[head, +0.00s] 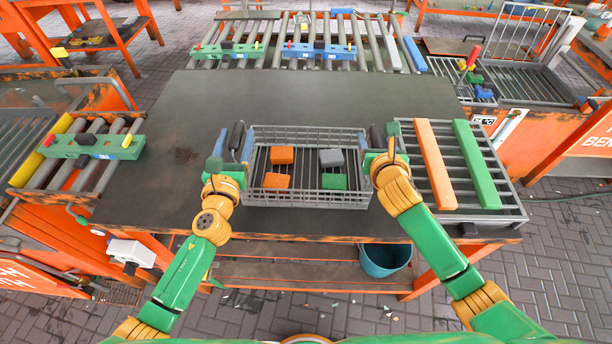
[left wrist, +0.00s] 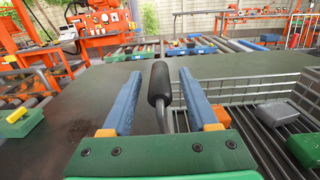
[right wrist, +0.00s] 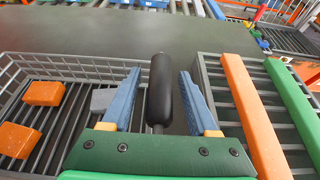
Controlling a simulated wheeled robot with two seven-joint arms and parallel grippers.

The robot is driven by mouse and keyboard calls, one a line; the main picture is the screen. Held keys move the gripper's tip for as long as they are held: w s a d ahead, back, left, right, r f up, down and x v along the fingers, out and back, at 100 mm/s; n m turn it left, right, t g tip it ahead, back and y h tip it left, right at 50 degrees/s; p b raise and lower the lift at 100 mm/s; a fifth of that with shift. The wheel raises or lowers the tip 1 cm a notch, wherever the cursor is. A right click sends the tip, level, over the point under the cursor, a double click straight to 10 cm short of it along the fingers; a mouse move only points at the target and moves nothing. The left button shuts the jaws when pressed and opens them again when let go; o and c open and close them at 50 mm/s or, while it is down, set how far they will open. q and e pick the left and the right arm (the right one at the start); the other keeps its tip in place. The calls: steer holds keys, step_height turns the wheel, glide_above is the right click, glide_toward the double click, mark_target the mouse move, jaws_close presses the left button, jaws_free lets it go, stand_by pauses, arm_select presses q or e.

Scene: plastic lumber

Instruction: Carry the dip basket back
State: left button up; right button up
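The dip basket (head: 304,199), a grey wire basket, sits on the dark bench top. It holds two orange blocks (head: 282,155), a grey block (head: 331,157) and a green block (head: 334,181). My left gripper (head: 234,144) is at its left side, open, with the black left handle (left wrist: 160,84) upright between its blue fingers and gaps on both sides. My right gripper (head: 376,141) is at its right side, open, with the black right handle (right wrist: 161,88) between its fingers and gaps visible.
A slatted rack (head: 508,203) with an orange bar (head: 434,160) and a green bar (head: 475,160) lies right of the basket. Roller tracks stand at the left (head: 72,170) and back (head: 262,58). The bench top (head: 330,100) behind the basket is clear. A teal bucket (head: 384,260) sits below.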

arm_select(q)
steer(key=shift+s, duration=0.1)
arm_select(e)
steer(key=shift+s+r, duration=0.1)
steer(key=shift+s, duration=0.05)
arm_select(q)
steer(key=s, duration=1.1)
steer(key=shift+s+a, duration=0.35)
steer(key=shift+s, duration=0.05)
arm_select(e)
steer(key=v, duration=1.2)
arm_select(q)
steer(key=shift+a, duration=0.1)
